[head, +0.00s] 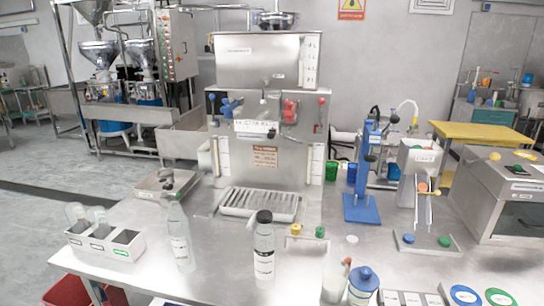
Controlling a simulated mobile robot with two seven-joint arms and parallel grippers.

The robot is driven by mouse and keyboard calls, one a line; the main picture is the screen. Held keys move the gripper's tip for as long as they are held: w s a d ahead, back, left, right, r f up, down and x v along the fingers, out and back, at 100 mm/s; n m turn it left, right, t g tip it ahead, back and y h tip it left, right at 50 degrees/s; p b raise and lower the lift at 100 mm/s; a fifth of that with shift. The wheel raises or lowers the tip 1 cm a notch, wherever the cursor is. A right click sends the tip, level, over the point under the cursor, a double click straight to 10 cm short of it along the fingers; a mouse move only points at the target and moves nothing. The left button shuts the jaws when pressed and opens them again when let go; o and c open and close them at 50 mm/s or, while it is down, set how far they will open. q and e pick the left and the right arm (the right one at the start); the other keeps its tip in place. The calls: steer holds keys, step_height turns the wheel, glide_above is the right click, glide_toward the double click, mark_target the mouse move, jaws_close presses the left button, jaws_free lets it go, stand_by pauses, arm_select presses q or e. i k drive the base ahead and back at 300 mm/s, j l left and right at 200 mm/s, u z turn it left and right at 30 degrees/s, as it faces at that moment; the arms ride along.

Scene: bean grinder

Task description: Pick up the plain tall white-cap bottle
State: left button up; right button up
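A tall clear bottle (180,240) stands upright on the steel table, left of centre. Neither of my grippers is in view.
A rack (105,241) holding clear containers stands at left. A steel tray (260,204) lies below the large grinder machine (265,110). A blue-lidded container (363,286) stands at the front right, left of round blue and green discs. The table between the two tall bottles is clear.

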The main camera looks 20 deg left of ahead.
mark_target(178, 223)
steer(key=k+l+u, duration=0.15)
steer(key=u, duration=1.3)
steer(key=i+j, duration=0.1)
steer(key=j, duration=0.3)
steer(key=i+j, duration=0.1)
steer(key=j, duration=0.35)
steer(key=i+j, duration=0.1)
steer(key=j, duration=0.3)
steer(key=i+j, duration=0.1)
steer(key=j, duration=0.35)
steer(key=j+z, duration=0.25)
steer(key=z, duration=1.5)
